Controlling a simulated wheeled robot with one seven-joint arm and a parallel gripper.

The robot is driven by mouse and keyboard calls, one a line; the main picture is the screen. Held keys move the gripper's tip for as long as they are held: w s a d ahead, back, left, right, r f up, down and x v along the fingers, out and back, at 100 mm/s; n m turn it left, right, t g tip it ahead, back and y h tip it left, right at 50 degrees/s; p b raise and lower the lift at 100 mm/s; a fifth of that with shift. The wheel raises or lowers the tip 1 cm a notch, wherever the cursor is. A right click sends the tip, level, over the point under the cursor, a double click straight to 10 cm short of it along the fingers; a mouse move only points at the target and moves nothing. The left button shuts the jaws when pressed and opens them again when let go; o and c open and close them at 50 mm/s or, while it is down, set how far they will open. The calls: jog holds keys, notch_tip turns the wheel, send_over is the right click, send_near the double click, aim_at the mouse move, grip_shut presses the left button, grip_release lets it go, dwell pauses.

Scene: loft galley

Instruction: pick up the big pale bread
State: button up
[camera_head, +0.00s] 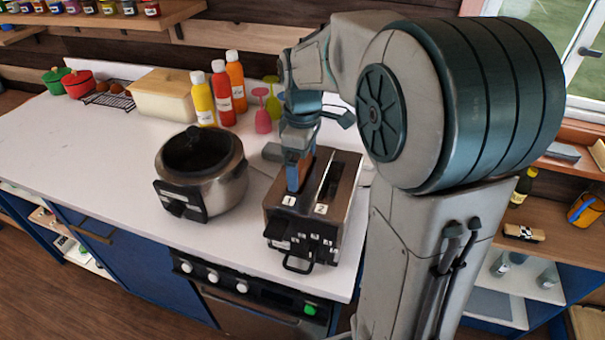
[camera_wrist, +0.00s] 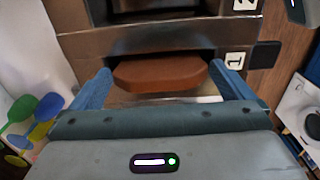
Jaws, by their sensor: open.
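My gripper (camera_head: 296,172) is over the slot marked 1 of the steel toaster (camera_head: 334,220), pointing down. In the wrist view its two blue fingers (camera_wrist: 160,70) are apart, one at each end of a reddish-brown bread slice (camera_wrist: 160,75). The slice stands in the toaster slot with its upper edge showing; its lower part is hidden. I cannot tell whether the fingers touch it. A big pale, loaf-like block (camera_head: 163,96) with a tan top lies at the back of the white counter, far from my gripper. I cannot tell for certain that it is bread.
A steel cooker with a dark lid (camera_head: 200,165) stands left of the toaster. Behind are sauce bottles (camera_head: 220,95), pink and green goblets (camera_head: 263,115), red and green pots (camera_head: 78,84) and a wire rack (camera_head: 115,98). The counter's left front (camera_head: 90,160) is clear.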

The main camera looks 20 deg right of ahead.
jog(key=shift+f, duration=0.1)
jog(key=c, duration=0.8)
jog(key=shift+o, duration=0.2)
